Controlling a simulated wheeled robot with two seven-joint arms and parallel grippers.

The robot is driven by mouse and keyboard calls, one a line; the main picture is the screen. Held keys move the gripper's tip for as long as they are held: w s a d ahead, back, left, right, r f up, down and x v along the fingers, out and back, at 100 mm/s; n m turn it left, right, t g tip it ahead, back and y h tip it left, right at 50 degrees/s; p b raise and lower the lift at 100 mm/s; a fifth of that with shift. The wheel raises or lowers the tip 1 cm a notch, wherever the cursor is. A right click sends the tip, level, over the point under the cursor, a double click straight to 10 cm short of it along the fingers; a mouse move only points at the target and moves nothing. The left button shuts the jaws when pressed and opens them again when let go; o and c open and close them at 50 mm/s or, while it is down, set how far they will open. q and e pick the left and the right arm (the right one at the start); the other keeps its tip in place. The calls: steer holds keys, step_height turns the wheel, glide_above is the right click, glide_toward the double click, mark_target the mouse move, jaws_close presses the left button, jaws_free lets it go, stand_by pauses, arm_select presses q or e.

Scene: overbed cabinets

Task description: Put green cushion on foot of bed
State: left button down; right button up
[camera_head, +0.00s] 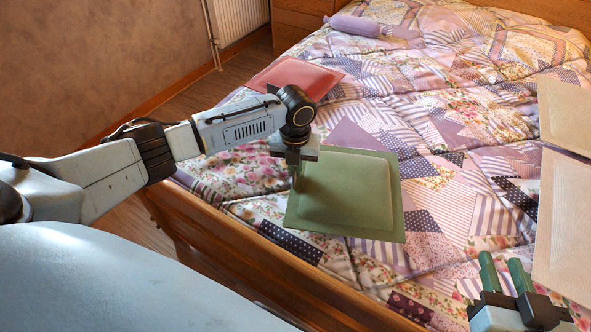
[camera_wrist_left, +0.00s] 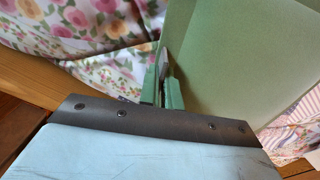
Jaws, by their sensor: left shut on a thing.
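The green cushion (camera_head: 362,195), square with a flat border, is at the near left part of the bed (camera_head: 450,195), over the patchwork cover. My left gripper (camera_head: 297,178) is shut on the cushion's left edge. In the left wrist view the gripper's green fingers (camera_wrist_left: 170,88) pinch the edge of the green cushion (camera_wrist_left: 245,60). Whether the cushion rests on the cover or hangs just above it, I cannot tell. My right gripper (camera_head: 502,257) is at the lower right, its two green fingers apart and empty.
A red cushion (camera_head: 297,77) lies behind my left gripper. Beige cushions (camera_head: 565,215) are at the right edge, and a purple bolster (camera_head: 353,25) is at the far side. The wooden bed rail (camera_head: 235,245) runs along the near left. The bed's middle is clear.

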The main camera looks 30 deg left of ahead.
arm_select(q)
steer(key=shift+f, duration=0.15)
steer(key=c, duration=1.6)
jaws_free()
